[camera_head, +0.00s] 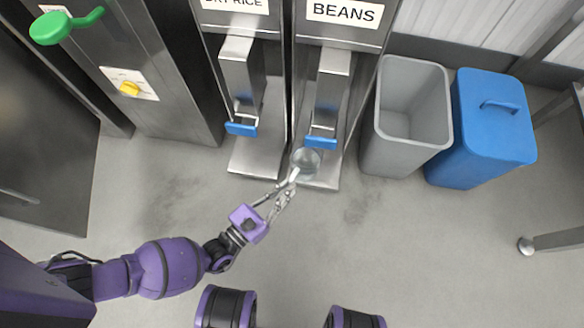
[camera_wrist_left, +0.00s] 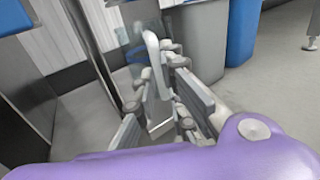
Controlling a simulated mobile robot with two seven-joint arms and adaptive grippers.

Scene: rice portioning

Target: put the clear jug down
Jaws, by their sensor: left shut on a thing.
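The clear jug (camera_head: 306,160) is at the foot of the beans dispenser, just below its blue lever (camera_head: 320,142). My left gripper (camera_head: 287,187) is shut on the jug's handle, which points down and left toward my arm. In the left wrist view the pale handle (camera_wrist_left: 152,62) stands between the fingers of my left gripper (camera_wrist_left: 160,80). The jug's see-through body is hard to make out behind it. I cannot tell whether the jug touches the dispenser's base tray (camera_head: 322,182) or hangs above it. My right gripper is not in view.
The dry rice dispenser (camera_head: 243,75) stands left of the beans dispenser. A grey open bin (camera_head: 407,150) and a blue lidded bin (camera_head: 490,130) stand to the right. A steel unit with a green lever (camera_head: 62,26) is at the left. The floor in front is clear.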

